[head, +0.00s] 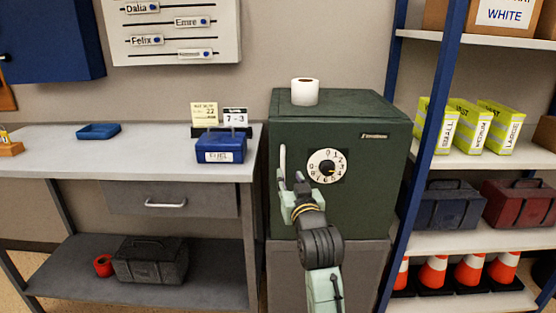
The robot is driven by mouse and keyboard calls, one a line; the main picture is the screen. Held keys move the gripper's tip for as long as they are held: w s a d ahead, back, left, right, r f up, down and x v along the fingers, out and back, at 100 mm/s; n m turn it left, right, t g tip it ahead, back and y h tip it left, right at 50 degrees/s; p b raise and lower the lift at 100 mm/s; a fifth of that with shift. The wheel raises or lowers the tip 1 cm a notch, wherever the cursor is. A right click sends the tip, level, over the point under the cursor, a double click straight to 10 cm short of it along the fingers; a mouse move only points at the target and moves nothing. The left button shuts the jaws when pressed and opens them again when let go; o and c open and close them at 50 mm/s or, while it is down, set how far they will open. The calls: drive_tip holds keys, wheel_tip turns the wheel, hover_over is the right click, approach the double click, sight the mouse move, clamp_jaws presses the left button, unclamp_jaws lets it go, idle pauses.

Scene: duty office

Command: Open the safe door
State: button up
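The dark green safe (355,211) stands on a grey base, and its door looks shut. A pale upright handle (283,158) is on the left side of the safe front. A white dial (327,166) with numbers and a black knob is to its right. My gripper (291,179) is in front of the safe, at the lower end of the handle and left of the dial. Its two fingers are apart, with nothing seen between them. The lower end of the handle is hidden behind a finger, and I cannot tell whether they touch.
A paper roll (305,92) stands on the safe. The workbench (60,150) at left holds a blue box (221,148) near the safe. A shelf rack with a blue post (428,140) stands close on the right. My arm covers part of the grey base (367,270).

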sight(283, 163)
drive_tip(key=w+p, duration=0.1)
drive_tip(key=w, duration=0.1)
drive_tip(key=w+a, duration=0.1)
drive_tip(key=w, duration=0.2)
drive_tip(key=w+p, duration=0.1)
drive_tip(key=w, duration=0.2)
drive_tip(key=shift+w+a+r+p, duration=0.2)
drive_tip(key=shift+w+a+p, duration=0.1)
drive_tip(key=shift+a, duration=0.1)
drive_tip(key=shift+w+a+f, duration=0.1)
drive_tip(key=shift+w, duration=0.5)
drive_tip(key=shift+c, duration=0.4)
clamp_jaws()
